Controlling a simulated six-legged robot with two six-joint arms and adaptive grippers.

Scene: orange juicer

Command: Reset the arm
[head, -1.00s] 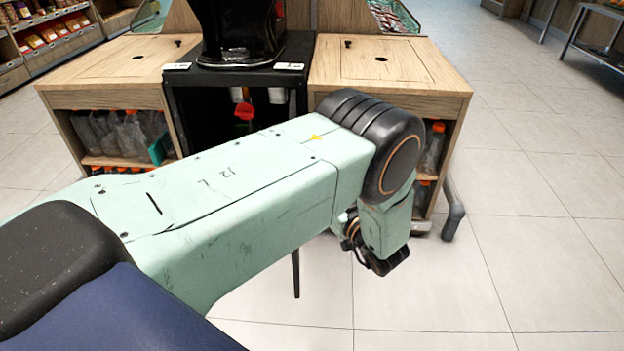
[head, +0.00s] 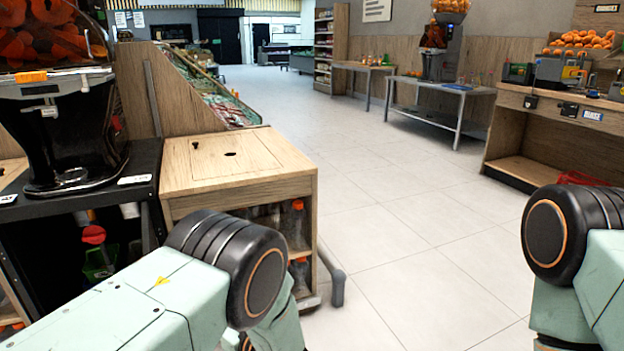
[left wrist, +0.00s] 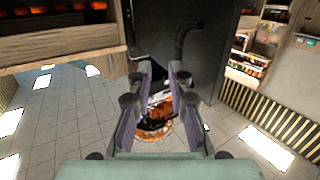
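My left gripper (left wrist: 160,80) shows in the left wrist view, its two fingers apart with a gap between them. I see nothing held in the gap; a round clear shape with orange in it (left wrist: 152,133) shows behind the fingers. In the head view my left arm (head: 150,305) comes in from the lower left, its black joint in front of the wooden cabinet; the left gripper is out of sight there. My right arm (head: 575,270) shows at the lower right edge. Its gripper is outside the picture.
An orange juicer (head: 75,150) stands on a black stand (head: 140,170) at the left. A wooden cabinet (head: 240,165) with bottles inside stands beside it. Open tiled floor (head: 400,240) lies ahead. A metal table (head: 450,87) and a wooden counter (head: 545,120) stand farther right.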

